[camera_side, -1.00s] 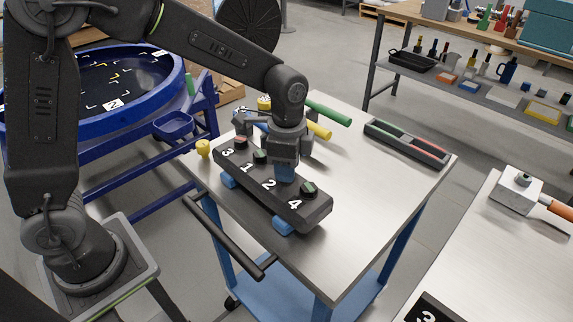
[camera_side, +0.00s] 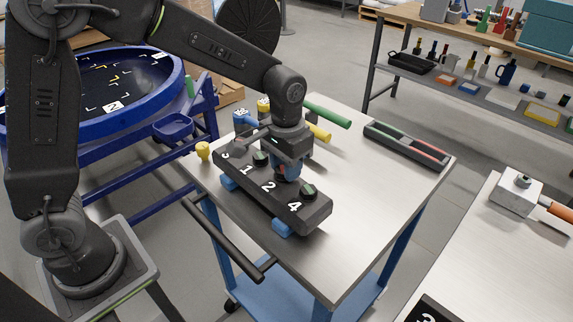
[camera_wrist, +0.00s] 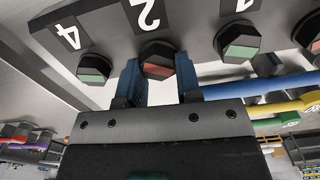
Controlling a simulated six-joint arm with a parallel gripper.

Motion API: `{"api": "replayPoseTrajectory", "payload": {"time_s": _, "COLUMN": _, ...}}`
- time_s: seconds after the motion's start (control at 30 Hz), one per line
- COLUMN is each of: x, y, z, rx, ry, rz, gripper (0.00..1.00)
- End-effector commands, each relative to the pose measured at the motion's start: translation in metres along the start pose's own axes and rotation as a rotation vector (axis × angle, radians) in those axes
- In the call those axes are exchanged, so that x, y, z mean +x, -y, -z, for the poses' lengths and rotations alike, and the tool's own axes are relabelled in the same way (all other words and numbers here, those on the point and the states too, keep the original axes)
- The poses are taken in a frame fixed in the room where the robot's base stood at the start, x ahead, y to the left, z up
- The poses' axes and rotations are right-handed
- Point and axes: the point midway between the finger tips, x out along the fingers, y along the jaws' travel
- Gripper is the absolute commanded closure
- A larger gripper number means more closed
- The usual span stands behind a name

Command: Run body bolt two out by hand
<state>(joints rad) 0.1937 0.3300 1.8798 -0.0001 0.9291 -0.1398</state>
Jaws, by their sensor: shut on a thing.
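The black body block (camera_side: 250,190) lies on blue feet on the steel cart top, with white numbers 3, 1, 2 and 4 along it. Body bolt two (camera_wrist: 158,58), a dark hex head with a red face, stands beside its number 2 in the wrist view. My gripper (camera_wrist: 160,72) is shut on it, one blue fingertip on each side. In the side view my gripper (camera_side: 286,172) points down over the block and mostly hides bolt two. Whether the bolt has risen is not clear.
Bolt one (camera_wrist: 238,42) and bolt four (camera_wrist: 95,68) have green faces and flank bolt two closely. Green and yellow handles (camera_side: 327,110) lie behind the block. A tray with green and red strips (camera_side: 407,143) lies at right. The cart's right front is clear.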

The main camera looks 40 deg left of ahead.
Motion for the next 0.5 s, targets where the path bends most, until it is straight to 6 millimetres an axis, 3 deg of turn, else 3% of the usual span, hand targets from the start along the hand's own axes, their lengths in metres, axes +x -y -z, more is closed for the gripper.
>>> {"api": "replayPoseTrajectory", "payload": {"time_s": 0.5, "x": 0.0049, "y": 0.0043, "z": -0.0034, "rx": -0.481, "ry": 0.011, "rz": 0.005, "gripper": 0.92}}
